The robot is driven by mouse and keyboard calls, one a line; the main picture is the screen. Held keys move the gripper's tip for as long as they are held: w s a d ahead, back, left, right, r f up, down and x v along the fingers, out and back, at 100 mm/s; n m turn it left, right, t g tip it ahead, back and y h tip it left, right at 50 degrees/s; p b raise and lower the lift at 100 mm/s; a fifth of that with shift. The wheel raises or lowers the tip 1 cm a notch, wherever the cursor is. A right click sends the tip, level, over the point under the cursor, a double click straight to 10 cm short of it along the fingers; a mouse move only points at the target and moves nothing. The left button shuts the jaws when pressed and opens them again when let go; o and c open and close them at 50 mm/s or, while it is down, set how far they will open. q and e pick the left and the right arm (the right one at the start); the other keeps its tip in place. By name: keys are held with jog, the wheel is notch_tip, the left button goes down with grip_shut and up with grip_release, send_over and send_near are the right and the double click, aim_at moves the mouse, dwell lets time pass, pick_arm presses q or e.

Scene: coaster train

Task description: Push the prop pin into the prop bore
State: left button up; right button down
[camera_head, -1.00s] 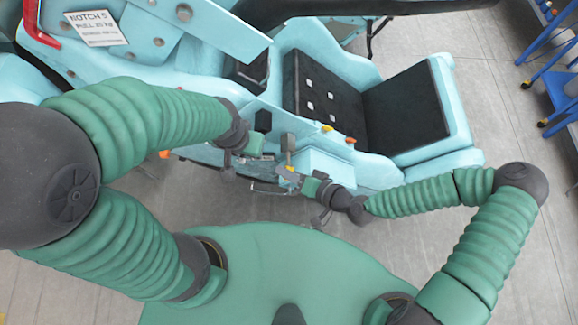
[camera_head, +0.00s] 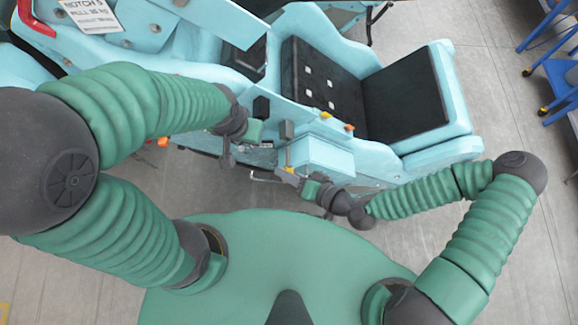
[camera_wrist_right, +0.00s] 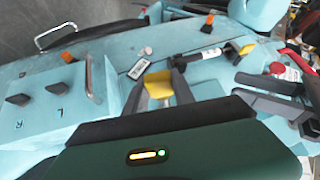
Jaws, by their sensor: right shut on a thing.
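My right gripper (camera_head: 300,182) is beside the pale blue car's near side, to the right of my left gripper. It is shut on a small yellow-ended part, which I take to be the prop pin (camera_head: 289,169). In the right wrist view the yellow part (camera_wrist_right: 159,86) shows between the grey fingers, above the blue car surface. My left gripper (camera_head: 248,142) is at the car's side panel; its fingers are too small to judge. I cannot make out the prop bore. A dark cylinder with a pale band (camera_wrist_right: 200,56) lies ahead in the wrist view.
The blue car has a black seat (camera_head: 405,103) and orange knobs (camera_head: 349,127). A pale blue box (camera_head: 325,155) is close to the right gripper. A dark block (camera_head: 286,130) stands just beyond it. A blue trolley (camera_head: 555,85) is at far right. Grey floor is clear at lower right.

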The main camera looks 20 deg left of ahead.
jog(key=shift+s+d, duration=0.2)
jog(key=shift+s, duration=0.7)
jog(key=s+p, duration=0.1)
jog(key=s, duration=0.1)
jog(key=s+d, duration=0.1)
jog(key=s, duration=0.1)
jog(key=shift+s+d+p, duration=0.1)
jog(key=shift+p, duration=0.25)
